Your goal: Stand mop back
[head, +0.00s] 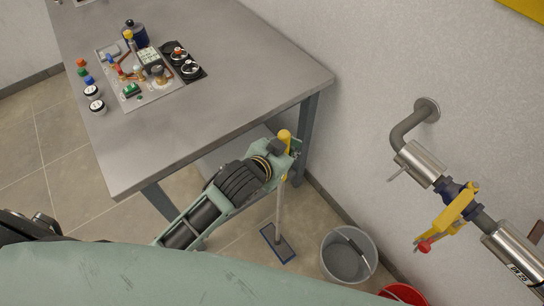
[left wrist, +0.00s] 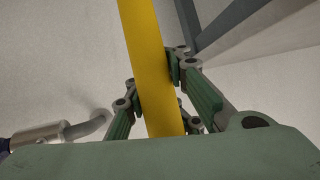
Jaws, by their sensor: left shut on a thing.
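The mop has a yellow grip at its top (head: 285,137), a pale shaft and a flat blue-edged head (head: 278,243) on the floor. It stands nearly upright beside the table's right front leg. My left gripper (head: 290,148) is shut around the yellow part of the handle. In the left wrist view the yellow handle (left wrist: 143,60) runs between the green fingers of my left gripper (left wrist: 160,90). The arm hides part of the shaft. My right gripper is not in view.
A metal table (head: 200,110) with a small valve panel (head: 140,78) stands at left. A grey bucket (head: 348,256) and a red bucket (head: 405,293) stand by the wall. A pipe with a yellow-handled valve (head: 450,212) juts from the wall at right.

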